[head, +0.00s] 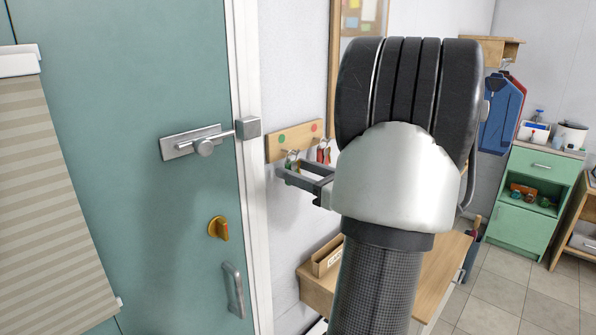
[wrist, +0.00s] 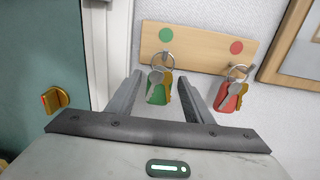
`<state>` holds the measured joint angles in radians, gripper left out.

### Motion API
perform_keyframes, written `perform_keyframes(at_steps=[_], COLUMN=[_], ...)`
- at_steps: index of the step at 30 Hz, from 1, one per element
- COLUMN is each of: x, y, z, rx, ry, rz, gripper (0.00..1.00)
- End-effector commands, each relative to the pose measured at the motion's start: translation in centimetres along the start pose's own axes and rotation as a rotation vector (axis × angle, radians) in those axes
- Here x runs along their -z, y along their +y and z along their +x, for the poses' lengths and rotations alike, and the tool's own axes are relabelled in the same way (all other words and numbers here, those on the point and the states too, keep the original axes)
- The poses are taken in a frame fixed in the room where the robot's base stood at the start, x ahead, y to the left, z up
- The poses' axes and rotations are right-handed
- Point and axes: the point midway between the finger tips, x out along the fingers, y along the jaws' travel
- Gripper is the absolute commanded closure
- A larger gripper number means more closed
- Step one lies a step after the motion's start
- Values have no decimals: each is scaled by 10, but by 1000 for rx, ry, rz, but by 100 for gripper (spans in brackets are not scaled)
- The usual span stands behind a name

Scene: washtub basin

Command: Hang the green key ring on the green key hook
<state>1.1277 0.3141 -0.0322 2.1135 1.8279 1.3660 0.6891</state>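The green key ring (wrist: 163,64), with a green tag (wrist: 157,94), a grey key and a brass key, hangs just below the green dot (wrist: 166,34) on the wooden key board (wrist: 200,48). Its ring appears to be on the hook under that dot, though the hook itself is mostly hidden. My gripper (wrist: 162,80) is open, with one finger on each side of the keys and a gap visible on both sides. In the head view my gripper (head: 303,172) is just in front of the board (head: 293,140), and the green key ring is small there.
A red key ring (wrist: 236,88) hangs under the red dot (wrist: 236,47), close to the right finger. A teal door (head: 130,90) with a metal latch (head: 200,142) stands left. A wooden frame (wrist: 290,45) is at the right. A wooden shelf (head: 318,290) sits below.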

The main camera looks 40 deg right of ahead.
Motion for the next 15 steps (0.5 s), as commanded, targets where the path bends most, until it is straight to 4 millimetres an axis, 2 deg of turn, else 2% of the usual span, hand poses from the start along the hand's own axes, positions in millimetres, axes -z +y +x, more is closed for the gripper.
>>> perform_keyframes(at_steps=[10, 15], x=[0, 1], y=[0, -1], z=[-2, -20], rx=[1, 4], ry=[1, 0], rz=[0, -1], gripper=[48, 48])
